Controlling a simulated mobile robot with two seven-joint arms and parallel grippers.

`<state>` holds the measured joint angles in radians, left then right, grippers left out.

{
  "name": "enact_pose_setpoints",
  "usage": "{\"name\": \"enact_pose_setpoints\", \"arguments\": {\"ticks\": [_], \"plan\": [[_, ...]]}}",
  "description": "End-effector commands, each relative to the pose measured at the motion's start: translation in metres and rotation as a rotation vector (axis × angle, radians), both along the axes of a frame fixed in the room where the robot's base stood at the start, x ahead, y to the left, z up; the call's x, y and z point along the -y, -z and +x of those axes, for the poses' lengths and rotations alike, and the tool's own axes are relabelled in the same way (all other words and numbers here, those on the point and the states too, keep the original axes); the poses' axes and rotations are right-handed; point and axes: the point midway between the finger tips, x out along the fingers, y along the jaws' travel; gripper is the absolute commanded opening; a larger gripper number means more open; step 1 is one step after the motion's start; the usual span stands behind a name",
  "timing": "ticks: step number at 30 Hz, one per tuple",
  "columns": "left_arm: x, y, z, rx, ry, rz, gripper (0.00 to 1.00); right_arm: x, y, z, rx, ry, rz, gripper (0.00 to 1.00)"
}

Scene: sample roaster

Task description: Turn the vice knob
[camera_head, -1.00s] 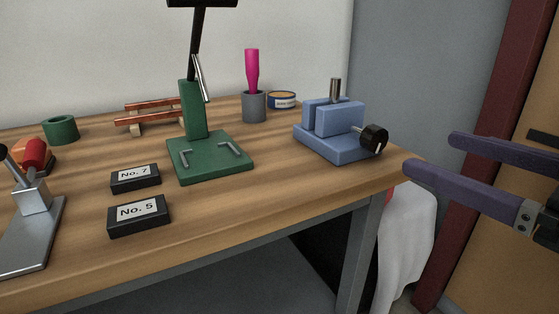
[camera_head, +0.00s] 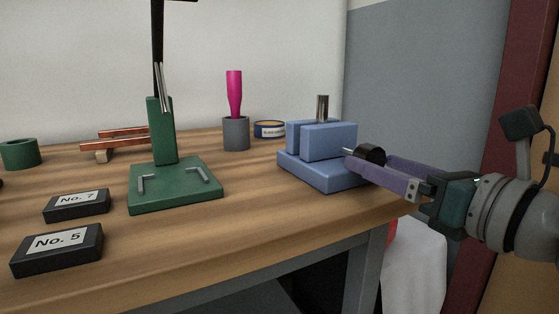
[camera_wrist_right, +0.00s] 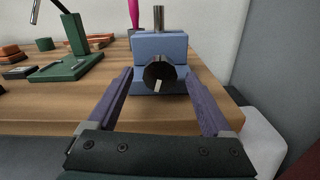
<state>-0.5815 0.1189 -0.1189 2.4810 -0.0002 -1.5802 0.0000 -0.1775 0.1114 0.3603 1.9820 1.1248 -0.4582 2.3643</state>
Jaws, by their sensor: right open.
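The blue vice (camera_head: 330,152) stands near the right end of the wooden bench, with a metal rod upright at its top. Its black knob (camera_head: 371,153) sticks out on the right side, partly hidden by my fingers. My right gripper (camera_head: 368,166) is open with its purple fingers reaching in from the right, at the knob. In the right wrist view the knob (camera_wrist_right: 160,76), with a pale mark on its face, sits between the two open fingers (camera_wrist_right: 160,88), with gaps on both sides. My left gripper is not in view.
A green stand (camera_head: 176,185) is left of the vice. A grey cup (camera_head: 236,134) with a magenta-handled tool and a round tin (camera_head: 269,130) stand behind. Two black labelled blocks (camera_head: 57,250) lie at the front left. The bench front (camera_head: 290,220) is clear.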

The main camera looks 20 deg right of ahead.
Motion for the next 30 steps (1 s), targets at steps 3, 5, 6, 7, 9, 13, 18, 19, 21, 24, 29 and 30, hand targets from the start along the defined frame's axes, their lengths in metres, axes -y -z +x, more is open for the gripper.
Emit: {"name": "enact_pose_setpoints", "arguments": {"ticks": [3,5,6,7,9,13,18,19,21,24,29,30], "plan": [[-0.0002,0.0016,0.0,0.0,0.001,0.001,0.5,-0.0009,0.0,0.0077,0.001,-0.001,-0.001,0.84],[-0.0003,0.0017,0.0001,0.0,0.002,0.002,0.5,-0.001,0.0003,0.009,-0.001,-0.001,-0.001,0.84],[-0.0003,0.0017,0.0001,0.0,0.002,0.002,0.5,-0.0011,0.0004,0.0094,-0.001,-0.001,0.0,0.84],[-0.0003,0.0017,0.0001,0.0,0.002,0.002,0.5,-0.0011,0.0003,0.0095,-0.002,-0.001,0.0,0.84],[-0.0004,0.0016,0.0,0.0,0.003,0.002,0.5,-0.0011,0.0003,0.0094,-0.002,-0.001,0.0,0.84],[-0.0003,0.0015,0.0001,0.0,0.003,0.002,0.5,-0.001,0.0002,0.0092,-0.001,-0.001,-0.001,0.81],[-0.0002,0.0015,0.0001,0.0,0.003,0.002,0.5,-0.001,0.0002,0.0091,-0.001,-0.001,-0.001,0.62],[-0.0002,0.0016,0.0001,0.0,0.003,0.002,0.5,-0.001,0.0001,0.0091,-0.001,-0.001,-0.001,0.58],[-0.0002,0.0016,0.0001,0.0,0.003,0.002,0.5,-0.001,0.0001,0.0091,-0.001,-0.001,-0.001,0.51],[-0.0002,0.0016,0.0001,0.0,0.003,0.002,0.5,-0.0009,0.0001,0.0091,-0.001,-0.001,-0.001,0.39],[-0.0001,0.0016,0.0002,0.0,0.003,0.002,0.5,-0.0009,0.0001,0.0091,-0.001,0.0,-0.001,0.21],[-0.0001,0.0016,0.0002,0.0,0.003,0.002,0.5,-0.0008,0.0001,0.0091,-0.001,0.0,-0.001,0.17]]}}
